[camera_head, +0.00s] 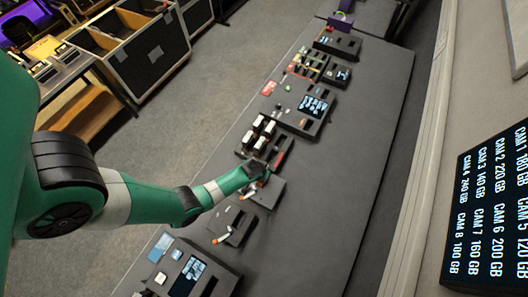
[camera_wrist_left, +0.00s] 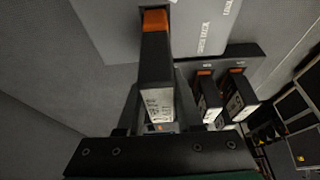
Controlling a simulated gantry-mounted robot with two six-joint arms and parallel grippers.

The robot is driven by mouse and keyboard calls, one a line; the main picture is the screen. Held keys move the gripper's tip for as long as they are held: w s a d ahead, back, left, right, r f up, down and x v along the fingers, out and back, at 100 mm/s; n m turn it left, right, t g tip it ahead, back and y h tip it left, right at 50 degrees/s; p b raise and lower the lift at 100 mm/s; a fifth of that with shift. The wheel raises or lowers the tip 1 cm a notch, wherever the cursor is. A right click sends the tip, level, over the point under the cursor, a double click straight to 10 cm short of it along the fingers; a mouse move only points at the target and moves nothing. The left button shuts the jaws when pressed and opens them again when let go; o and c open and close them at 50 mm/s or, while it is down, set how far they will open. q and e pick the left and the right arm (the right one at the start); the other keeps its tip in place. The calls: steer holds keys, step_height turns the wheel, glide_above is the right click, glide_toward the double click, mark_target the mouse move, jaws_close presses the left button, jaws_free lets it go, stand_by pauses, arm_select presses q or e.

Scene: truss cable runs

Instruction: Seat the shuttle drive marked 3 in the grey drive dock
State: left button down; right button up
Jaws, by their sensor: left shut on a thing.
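My left gripper (camera_wrist_left: 158,112) is shut on a dark shuttle drive (camera_wrist_left: 155,62) with an orange end and a white label. Its number cannot be read. The drive's orange end lies over a grey, lettered surface (camera_wrist_left: 100,25) that looks like the grey drive dock; I cannot tell whether they touch. In the head view my left gripper (camera_head: 257,168) is at the grey dock (camera_head: 270,193), beside the drive rack, and largely hides the held drive. My right gripper is not in view.
Several white-ended drives (camera_head: 259,136) stand in a dark rack beyond the gripper; two drives (camera_wrist_left: 239,98) show right of the held one in the wrist view. Other black trays (camera_head: 312,104) line the grey bench (camera_head: 345,175). Its right side is clear. A screen (camera_head: 490,210) lists camera sizes.

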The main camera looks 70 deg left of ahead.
arm_select(q)
steer(key=shift+f, duration=0.15)
steer(key=shift+f+b, duration=0.3)
steer(key=shift+b, duration=0.15)
steer(key=shift+f+b, duration=1.1)
steer(key=shift+f, duration=0.1)
stand_by(0.7)
steer(key=shift+c, duration=0.8)
jaws_free()
step_height(320, 180, up, 8)
steer(key=p, duration=0.7)
steer(key=shift+f, duration=0.2)
